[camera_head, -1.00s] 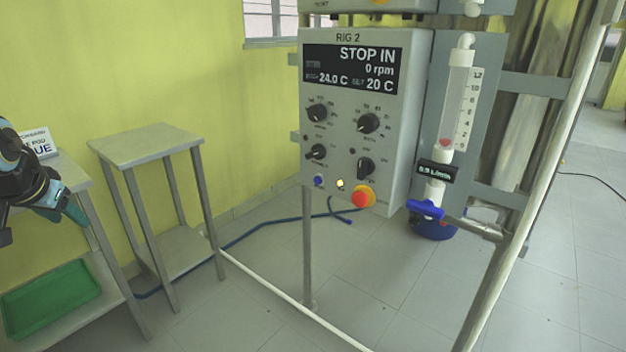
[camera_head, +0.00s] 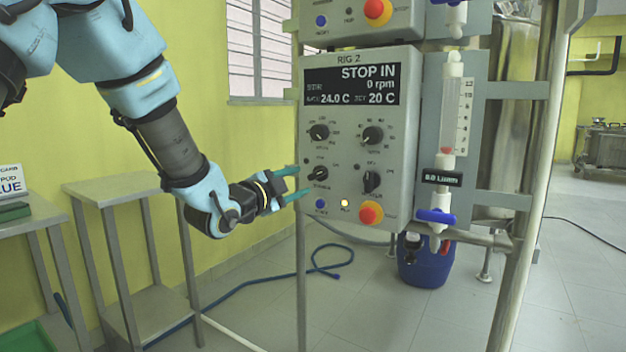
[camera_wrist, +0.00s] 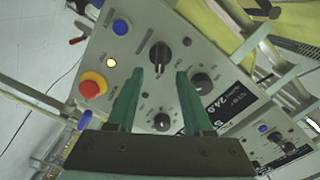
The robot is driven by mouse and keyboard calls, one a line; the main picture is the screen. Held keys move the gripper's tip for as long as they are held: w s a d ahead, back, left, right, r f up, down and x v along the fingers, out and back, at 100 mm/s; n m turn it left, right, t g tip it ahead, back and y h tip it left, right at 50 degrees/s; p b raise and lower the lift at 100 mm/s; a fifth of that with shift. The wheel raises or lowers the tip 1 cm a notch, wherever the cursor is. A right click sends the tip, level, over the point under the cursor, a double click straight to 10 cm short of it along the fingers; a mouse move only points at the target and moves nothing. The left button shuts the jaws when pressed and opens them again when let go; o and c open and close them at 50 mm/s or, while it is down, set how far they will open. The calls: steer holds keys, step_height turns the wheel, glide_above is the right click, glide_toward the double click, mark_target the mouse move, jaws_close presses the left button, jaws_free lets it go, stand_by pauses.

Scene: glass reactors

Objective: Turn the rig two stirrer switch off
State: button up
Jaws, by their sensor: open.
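The rig 2 control box (camera_head: 345,225) carries a display (camera_head: 350,86) reading "STOP IN", 0 rpm, 24.0 C and set 20 C. Its lower-left black knob (camera_head: 320,173) sits above a blue button; the small label is too blurred to read. The lower-right black knob (camera_head: 371,181) is above the red button. My gripper (camera_head: 304,182) is open at the box's left side, green fingers pointing toward the lower-left knob. In the wrist view the fingers (camera_wrist: 158,70) appear on either side of that knob (camera_wrist: 160,55); contact cannot be told.
A red emergency button (camera_head: 371,213) and a lit yellow lamp (camera_head: 345,203) are below the knobs. Two upper knobs (camera_head: 320,132) sit under the display. A flowmeter with a blue valve (camera_head: 436,216) stands right. A small metal table (camera_head: 115,188) stands left.

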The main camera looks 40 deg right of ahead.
mark_target(315, 176)
steer(key=x, duration=0.6)
steer(key=shift+w+d, duration=0.15)
steer(key=shift+d, duration=0.1)
jaws_close()
stand_by(0.3)
